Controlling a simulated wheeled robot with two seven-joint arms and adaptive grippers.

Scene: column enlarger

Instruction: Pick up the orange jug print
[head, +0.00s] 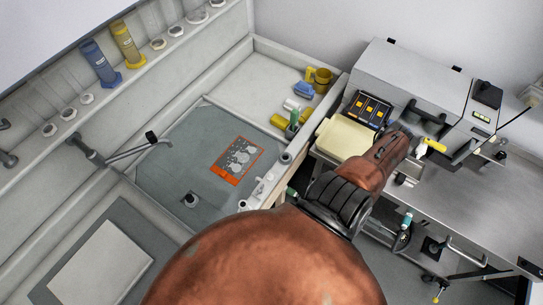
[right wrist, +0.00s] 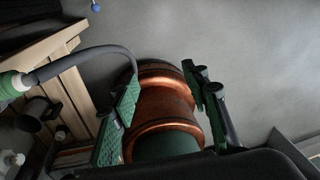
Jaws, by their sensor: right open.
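The orange jug print (head: 237,161) lies flat on the grey floor (head: 175,160) of the sunken basin in the head view. The print is not in the right wrist view. In the head view a copper arm covers the bottom middle, and I cannot make out the right gripper's fingers there. My left gripper is not in view.
Blue (head: 97,62) and yellow (head: 127,44) cylinders stand on the back ledge. A faucet arm (head: 125,153) reaches over the basin. A yellow jug (head: 320,79) sits in the upper basin. A grey machine (head: 415,85) stands at right. The basin floor around the print is mostly clear.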

